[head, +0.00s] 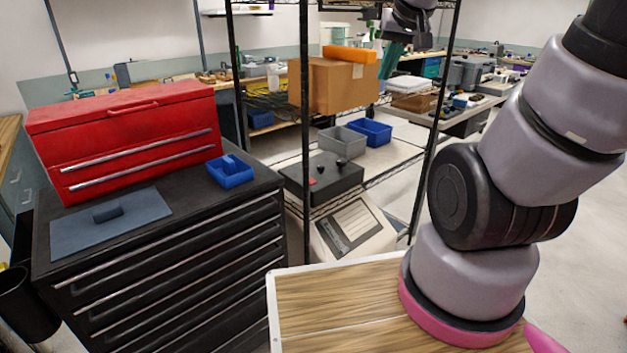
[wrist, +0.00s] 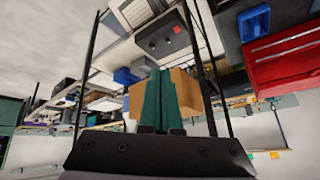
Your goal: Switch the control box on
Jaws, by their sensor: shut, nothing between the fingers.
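The control box (head: 335,180) is a dark grey box on the lower shelf of the black wire rack. A red button or switch (head: 312,182) sits on its left part, with small black knobs on top. The box (wrist: 158,38) also shows in the wrist view, which is upside down, with its red part (wrist: 177,29) in sight. The switch position is too small to tell. My gripper (head: 389,60) has green fingers and is up by the upper shelf, right of the cardboard box and well above the control box. Its fingers (wrist: 158,78) are shut and empty.
The cardboard box (head: 330,88) with an orange block (head: 349,54) on it stands on the rack above the control box. Grey (head: 342,142) and blue bins (head: 371,130) stand behind the control box. Rack posts (head: 304,100) flank the opening. A red toolbox (head: 130,140) stands left.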

